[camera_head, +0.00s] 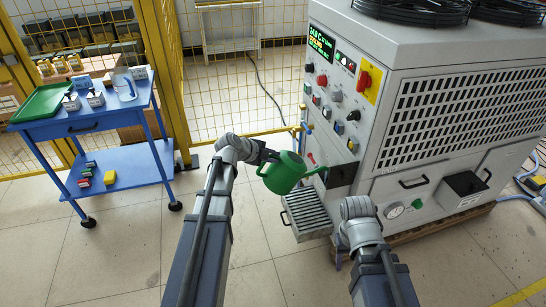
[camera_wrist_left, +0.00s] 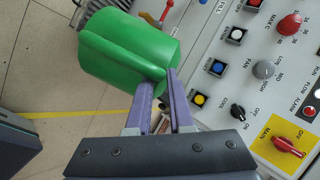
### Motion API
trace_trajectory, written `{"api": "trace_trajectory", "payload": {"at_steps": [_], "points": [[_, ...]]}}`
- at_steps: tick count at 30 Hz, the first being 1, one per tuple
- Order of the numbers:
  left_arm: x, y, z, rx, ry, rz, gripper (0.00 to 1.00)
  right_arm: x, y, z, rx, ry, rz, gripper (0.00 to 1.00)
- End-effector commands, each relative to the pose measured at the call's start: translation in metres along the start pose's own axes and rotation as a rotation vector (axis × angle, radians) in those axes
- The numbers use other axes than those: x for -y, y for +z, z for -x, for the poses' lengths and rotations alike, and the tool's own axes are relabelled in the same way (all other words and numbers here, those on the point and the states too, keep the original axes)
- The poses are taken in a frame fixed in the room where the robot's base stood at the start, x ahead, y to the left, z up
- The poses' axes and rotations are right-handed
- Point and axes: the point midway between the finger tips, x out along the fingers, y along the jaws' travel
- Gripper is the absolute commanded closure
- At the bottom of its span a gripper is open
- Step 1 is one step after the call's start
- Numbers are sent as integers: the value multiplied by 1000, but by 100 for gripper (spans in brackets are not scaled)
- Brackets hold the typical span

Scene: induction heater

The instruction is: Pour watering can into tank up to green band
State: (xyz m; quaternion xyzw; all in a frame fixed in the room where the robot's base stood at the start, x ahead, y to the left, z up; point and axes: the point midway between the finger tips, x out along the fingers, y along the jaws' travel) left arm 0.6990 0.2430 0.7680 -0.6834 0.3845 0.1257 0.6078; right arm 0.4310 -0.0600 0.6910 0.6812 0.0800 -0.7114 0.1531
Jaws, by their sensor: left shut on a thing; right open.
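The tank's green band cannot be made out.
The control panel (camera_head: 338,95) with knobs and buttons is close to the can. A grey slatted tray (camera_head: 307,211) juts out below it. A blue cart (camera_head: 93,118) stands at left before the yellow fence (camera_head: 240,75). The floor between cart and machine is clear.

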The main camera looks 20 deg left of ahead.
Motion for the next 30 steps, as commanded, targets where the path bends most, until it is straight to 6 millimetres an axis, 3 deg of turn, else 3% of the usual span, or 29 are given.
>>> {"api": "trace_trajectory", "payload": {"at_steps": [30], "points": [[6, -3, 1, 11, 12, -6, 100, -1, 0, 9, 0, 0, 0, 50]]}}
